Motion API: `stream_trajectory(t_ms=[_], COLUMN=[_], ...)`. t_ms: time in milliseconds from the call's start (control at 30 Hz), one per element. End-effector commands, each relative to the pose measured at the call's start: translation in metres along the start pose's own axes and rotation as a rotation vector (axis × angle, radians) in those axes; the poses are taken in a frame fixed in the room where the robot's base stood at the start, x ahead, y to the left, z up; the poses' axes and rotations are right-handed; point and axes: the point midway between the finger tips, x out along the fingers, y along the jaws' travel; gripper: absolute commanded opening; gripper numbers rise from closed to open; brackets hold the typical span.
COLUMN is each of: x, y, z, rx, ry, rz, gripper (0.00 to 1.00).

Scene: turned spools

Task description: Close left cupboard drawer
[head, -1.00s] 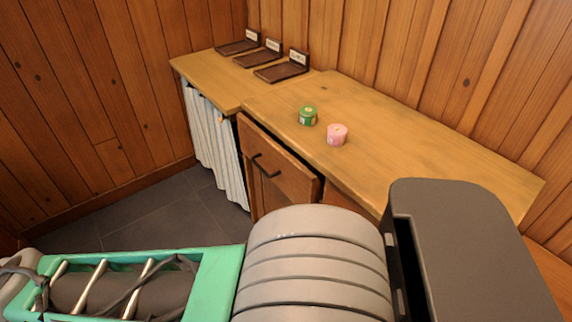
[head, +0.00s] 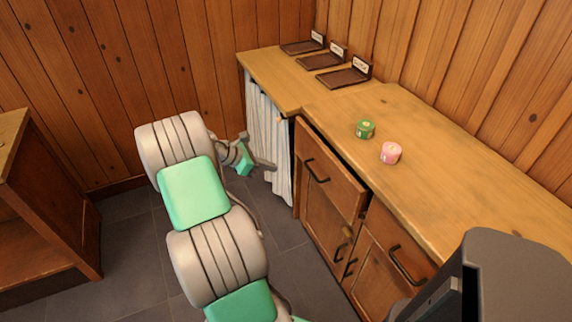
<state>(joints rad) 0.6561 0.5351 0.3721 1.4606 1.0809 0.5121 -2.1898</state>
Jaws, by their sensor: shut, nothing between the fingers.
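The left cupboard drawer (head: 330,170) is the wooden one with a dark bar handle (head: 316,171), under the counter beside the curtain. It stands out a little from the cupboard front. My gripper (head: 268,166) is at the end of my arm, left of the drawer and in front of the curtain. It is small in view and its fingers look shut and empty. It appears apart from the drawer front.
A green spool (head: 365,129) and a pink spool (head: 390,153) stand on the wooden counter (head: 450,180). Several dark trays with labels (head: 344,77) sit at the back. A white curtain (head: 268,135) hangs left of the drawer. A wooden shelf unit (head: 60,215) stands at far left.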

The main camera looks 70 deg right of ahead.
Motion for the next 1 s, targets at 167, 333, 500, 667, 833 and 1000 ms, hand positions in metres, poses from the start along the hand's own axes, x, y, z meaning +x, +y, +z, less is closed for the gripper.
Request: stream_trajectory(t_ms=[167,333,500,667,833,1000], x=[0.033,0.071,0.101,0.113,0.117,0.117], y=[0.000,-0.001,0.000,0.001,0.001,0.001], z=[-0.002,-0.003,0.008,0.024,0.029,0.029], rx=[0.002,0.002,0.006,0.004,0.003,0.003], ry=[0.002,0.004,0.003,0.004,0.005,0.004], rz=[-0.001,-0.001,0.002,0.003,0.004,0.004], gripper=[0.00,0.00,0.00,0.00,0.00,0.00])
